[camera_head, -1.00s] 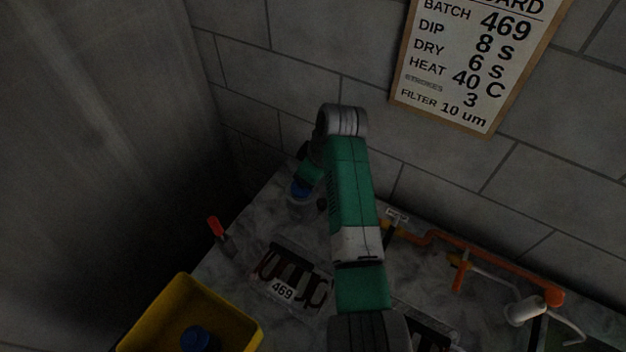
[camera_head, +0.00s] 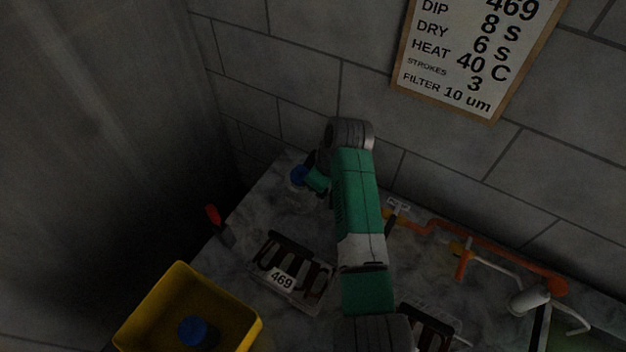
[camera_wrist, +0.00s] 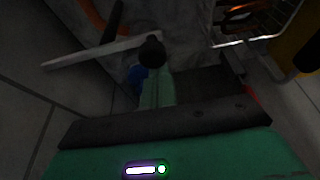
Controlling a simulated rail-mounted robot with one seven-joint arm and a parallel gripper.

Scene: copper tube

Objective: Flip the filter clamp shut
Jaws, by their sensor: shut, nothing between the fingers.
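I cannot clearly make out the filter clamp. A small pale fitting (camera_head: 397,205) with a dark upright part sits at the left end of the orange pipe (camera_head: 480,260), at the back of the bench; I cannot tell whether it is the clamp. In the wrist view a pale bar (camera_wrist: 95,54) and a black bar (camera_wrist: 113,20) show past my gripper (camera_wrist: 154,58). My gripper is shut and empty; its tip overlaps the pale bar in the picture, and contact cannot be told. In the head view my arm hides the fingertips.
A dark rack (camera_head: 292,272) labelled 469 lies in front, near a red-handled tool (camera_head: 213,215). A yellow bin (camera_head: 135,325) holds a blue object. A tiled wall with a notice (camera_head: 470,60) is behind.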

